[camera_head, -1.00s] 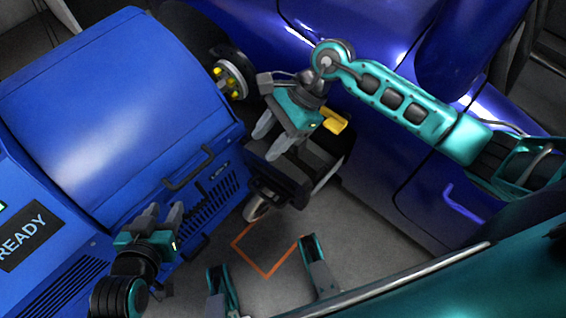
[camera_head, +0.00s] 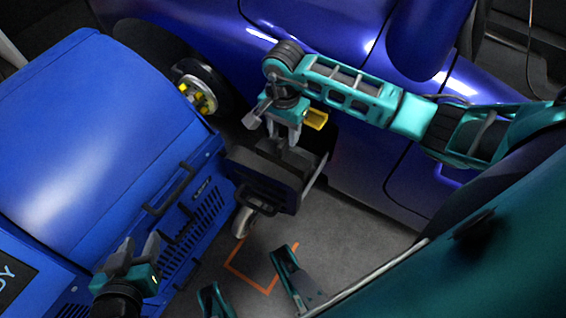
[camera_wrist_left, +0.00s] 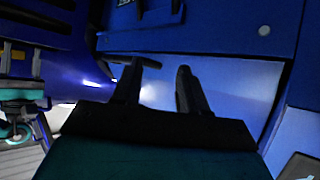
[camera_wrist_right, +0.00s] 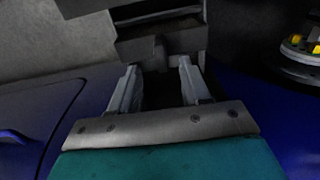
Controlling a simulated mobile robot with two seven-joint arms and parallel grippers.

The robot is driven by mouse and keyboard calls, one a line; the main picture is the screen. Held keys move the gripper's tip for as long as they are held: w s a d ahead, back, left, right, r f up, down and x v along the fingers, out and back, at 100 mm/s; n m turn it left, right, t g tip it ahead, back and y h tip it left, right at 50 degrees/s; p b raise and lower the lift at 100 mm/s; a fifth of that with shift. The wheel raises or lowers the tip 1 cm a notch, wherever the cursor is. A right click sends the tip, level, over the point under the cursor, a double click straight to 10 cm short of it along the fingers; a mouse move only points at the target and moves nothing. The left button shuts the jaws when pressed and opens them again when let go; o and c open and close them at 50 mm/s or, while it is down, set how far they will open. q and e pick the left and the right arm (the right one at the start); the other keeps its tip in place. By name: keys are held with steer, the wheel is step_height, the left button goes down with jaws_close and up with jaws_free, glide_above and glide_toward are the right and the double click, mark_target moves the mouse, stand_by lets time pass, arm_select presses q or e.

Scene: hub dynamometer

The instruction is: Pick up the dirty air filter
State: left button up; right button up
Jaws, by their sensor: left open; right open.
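I cannot pick out the dirty air filter for certain. A dark boxy unit (camera_head: 262,184) with a slatted face stands beside the blue cabinet, above a caster wheel; it also shows in the right wrist view (camera_wrist_right: 160,40). My right gripper (camera_head: 282,143) is open just over its top, pointing down. In the right wrist view its two fingers (camera_wrist_right: 157,70) straddle a narrow dark part of the unit; whether they touch it is unclear. My left gripper (camera_head: 139,243) is open and empty in front of the blue cabinet; its fingers (camera_wrist_left: 157,72) face the blue panel.
The blue cabinet (camera_head: 90,130) has a black handle (camera_head: 168,190) and vent slots. A wheel hub (camera_head: 197,92) with yellow nuts is behind the unit. A blue car (camera_head: 365,175) fills the right. A yellow piece (camera_head: 316,119) is by my right gripper. Grey floor has an orange outline (camera_head: 250,282).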

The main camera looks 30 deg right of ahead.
mark_target(283, 142)
step_height(283, 142, down, 5)
steer(key=shift+r+b, duration=0.15)
steer(key=shift+b, duration=0.65)
steer(key=shift+f, duration=0.2)
steer(key=shift+c, duration=0.9)
jaws_close()
steer(key=shift+w, duration=0.1)
